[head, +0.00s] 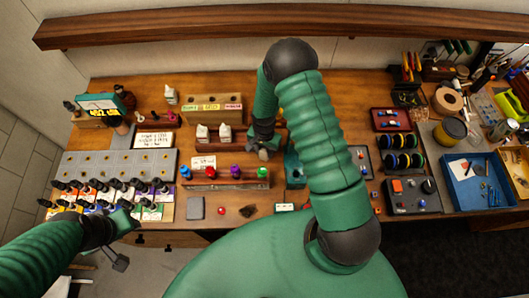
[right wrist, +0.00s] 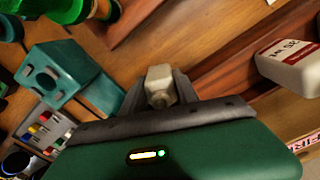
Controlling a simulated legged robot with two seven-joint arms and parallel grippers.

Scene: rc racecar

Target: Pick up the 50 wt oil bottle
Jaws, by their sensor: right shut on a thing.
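My right gripper (head: 264,153) is over the middle of the bench, right of the wooden oil rack (head: 212,109). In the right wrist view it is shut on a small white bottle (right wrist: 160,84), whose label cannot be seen.
A wooden strip with coloured-cap bottles (head: 223,178) lies below the rack. A teal block (head: 294,166) stands right of my right gripper. Several dropper bottles (head: 115,186) fill the left front. A shelf (head: 180,24) runs above. A blue tray (head: 466,180) is at right.

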